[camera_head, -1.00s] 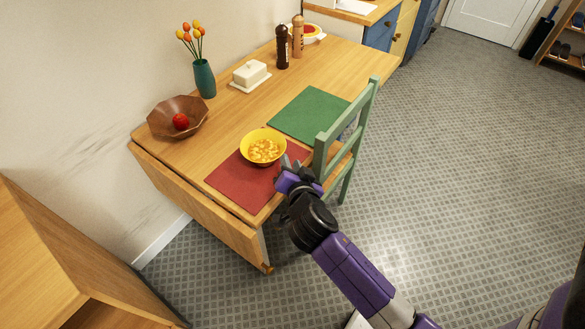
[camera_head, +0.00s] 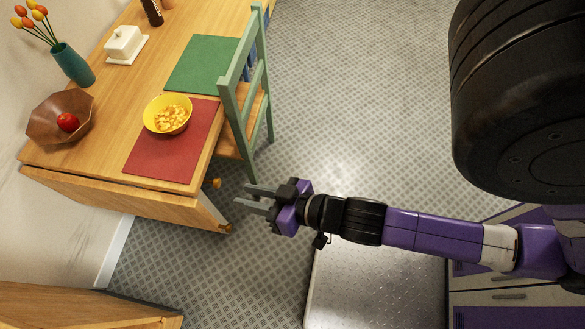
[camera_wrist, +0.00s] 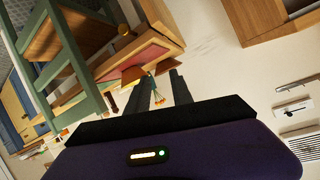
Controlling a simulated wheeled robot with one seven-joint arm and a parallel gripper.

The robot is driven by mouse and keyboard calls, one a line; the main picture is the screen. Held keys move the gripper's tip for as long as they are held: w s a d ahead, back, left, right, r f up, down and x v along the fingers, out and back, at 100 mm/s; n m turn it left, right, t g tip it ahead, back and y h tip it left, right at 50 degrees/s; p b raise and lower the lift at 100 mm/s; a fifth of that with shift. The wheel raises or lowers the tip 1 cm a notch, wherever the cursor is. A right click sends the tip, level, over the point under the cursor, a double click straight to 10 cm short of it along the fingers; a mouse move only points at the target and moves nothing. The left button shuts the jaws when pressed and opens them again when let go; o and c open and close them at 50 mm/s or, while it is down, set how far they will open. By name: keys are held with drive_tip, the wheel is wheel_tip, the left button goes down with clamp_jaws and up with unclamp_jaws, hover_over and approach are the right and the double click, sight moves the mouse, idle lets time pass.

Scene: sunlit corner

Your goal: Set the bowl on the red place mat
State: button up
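The yellow bowl (camera_head: 167,114) holds orange-yellow food and stands upright on the red place mat (camera_head: 165,158), over its upper left part in the head view. My gripper (camera_head: 240,197) is off the table, to the right of its near edge, over the floor. Its two fingers are apart with nothing between them. In the wrist view the fingers (camera_wrist: 165,90) are also apart. There the red mat (camera_wrist: 141,61) shows at a slant beyond the fingers; I cannot make out the bowl clearly in that view.
A green chair (camera_head: 243,95) stands at the table's right side. A green mat (camera_head: 203,63), a brown bowl (camera_head: 47,126) with a red fruit, a white butter dish (camera_head: 124,45) and a teal vase (camera_head: 73,64) are on the table. Floor right of the chair is clear.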

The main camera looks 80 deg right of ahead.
drive_tip(key=s+a+r+n+t+y, duration=0.1)
drive_tip(key=s+a+r+n, duration=0.2)
drive_tip(key=s+r, duration=0.7)
drive_tip(key=shift+a+n+t+y, duration=0.3)
drive_tip(key=shift+a+n+y, duration=0.1)
drive_tip(key=shift+n, duration=0.4)
drive_tip(key=shift+d, duration=0.1)
